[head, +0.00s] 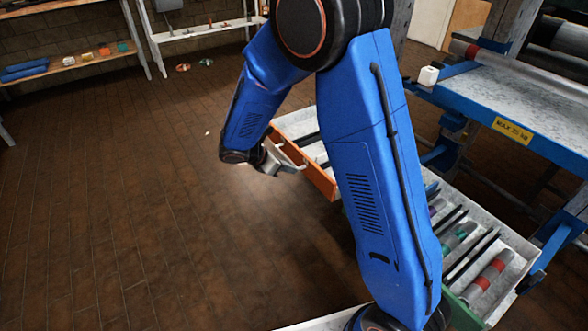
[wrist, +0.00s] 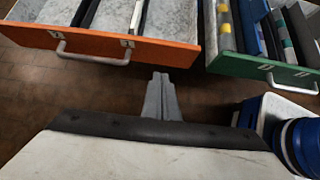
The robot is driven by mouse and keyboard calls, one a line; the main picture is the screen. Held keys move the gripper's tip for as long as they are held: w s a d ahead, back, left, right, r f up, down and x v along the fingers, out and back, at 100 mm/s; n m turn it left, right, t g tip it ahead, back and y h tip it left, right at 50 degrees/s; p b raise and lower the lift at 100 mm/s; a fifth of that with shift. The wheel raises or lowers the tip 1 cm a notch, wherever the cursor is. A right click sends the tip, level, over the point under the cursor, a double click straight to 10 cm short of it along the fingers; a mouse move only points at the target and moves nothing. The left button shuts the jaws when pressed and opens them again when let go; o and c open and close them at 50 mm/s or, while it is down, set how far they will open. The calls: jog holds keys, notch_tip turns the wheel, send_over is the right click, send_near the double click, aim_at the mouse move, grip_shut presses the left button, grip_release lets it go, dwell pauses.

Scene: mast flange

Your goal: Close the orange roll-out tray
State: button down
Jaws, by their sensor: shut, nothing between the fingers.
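The orange roll-out tray (head: 318,180) is pulled out, with its orange front facing the open floor; my arm hides part of it in the head view. In the wrist view its orange front (wrist: 165,52) spans the upper left, with a grey bar handle (wrist: 92,60) on it. Pale compartments with dark dividers show behind the front. My gripper (head: 284,165) is close to the orange front in the head view. In the wrist view my gripper (wrist: 160,76) is shut and empty, its tips just below the front's lower edge in the picture, right of the handle. Contact cannot be told.
A green-fronted tray (wrist: 225,62) is also pulled out at the right, holding rods and dividers. A blue workbench (head: 510,110) with a load label stands at the right. Shelves (head: 75,62) stand at the back left. The brown floor at left is clear.

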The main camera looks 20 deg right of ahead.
aim_at(319, 172)
jog(key=x, duration=0.3)
jog(key=d+r+x, duration=0.1)
jog(key=x, duration=0.7)
jog(key=shift+w+d+r, duration=0.2)
jog(key=shift+d+r, duration=0.05)
jog(key=shift+d, duration=0.05)
jog(key=shift+w+d, duration=0.1)
jog(key=shift+d, duration=0.3)
jog(key=shift+d, duration=0.1)
jog(key=w+d, duration=0.3)
jog(key=d, duration=0.7)
jog(key=w+d, duration=0.3)
jog(key=d, duration=0.7)
jog(key=w+d, duration=0.3)
jog(key=d, duration=0.7)
jog(key=shift+w, duration=0.4)
jog(key=shift+r, duration=0.15)
